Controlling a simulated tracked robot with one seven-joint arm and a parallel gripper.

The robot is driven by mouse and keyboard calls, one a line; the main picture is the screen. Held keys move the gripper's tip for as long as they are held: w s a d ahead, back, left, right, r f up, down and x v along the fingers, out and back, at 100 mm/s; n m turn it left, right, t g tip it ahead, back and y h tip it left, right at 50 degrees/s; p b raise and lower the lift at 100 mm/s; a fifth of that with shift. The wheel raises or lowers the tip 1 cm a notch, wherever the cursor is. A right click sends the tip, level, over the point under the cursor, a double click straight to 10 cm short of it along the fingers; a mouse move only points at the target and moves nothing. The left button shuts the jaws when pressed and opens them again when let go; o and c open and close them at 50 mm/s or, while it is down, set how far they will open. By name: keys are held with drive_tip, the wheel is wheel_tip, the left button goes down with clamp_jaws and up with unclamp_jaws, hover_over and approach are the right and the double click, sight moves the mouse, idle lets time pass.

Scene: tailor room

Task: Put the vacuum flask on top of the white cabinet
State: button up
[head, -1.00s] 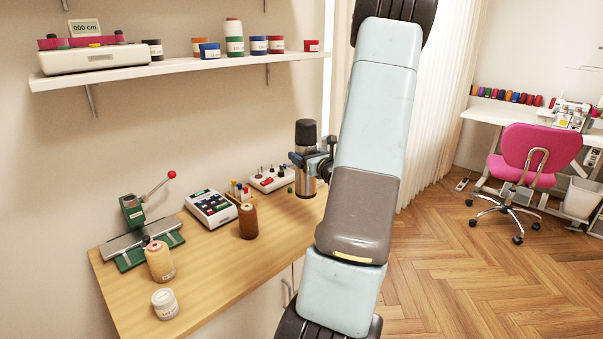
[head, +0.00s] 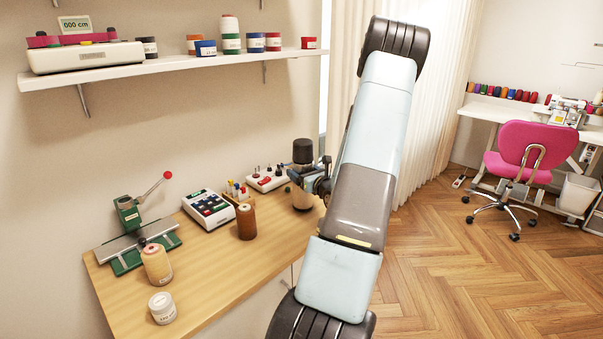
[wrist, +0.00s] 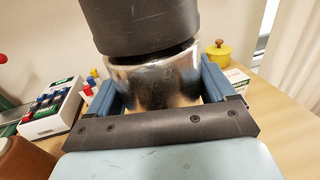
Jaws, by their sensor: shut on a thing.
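The vacuum flask has a black cap (head: 303,151) and a shiny metal body (head: 301,198). It is near the right end of the wooden worktop. My gripper (head: 310,182) is shut around its metal body. In the wrist view the flask's black cap (wrist: 140,25) and metal body (wrist: 155,80) sit between the two blue fingers, and the flask leans a little in that picture. Its base is hidden there, and I cannot tell whether it touches the worktop. No separate white cabinet can be made out; the worktop unit has a pale front (head: 262,312).
The worktop (head: 205,265) holds a green press (head: 130,225), a button device (head: 208,208), a brown spool (head: 246,222), a cream spool (head: 155,263) and a white jar (head: 162,307). A shelf (head: 190,64) hangs above. A pink chair (head: 530,150) stands right; the floor (head: 450,260) between is clear.

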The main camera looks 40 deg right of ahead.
drive_tip(key=shift+f, duration=0.1)
drive_tip(key=o, duration=1.1)
drive_tip(key=shift+o, duration=0.2)
drive_tip(key=shift+s, duration=0.15)
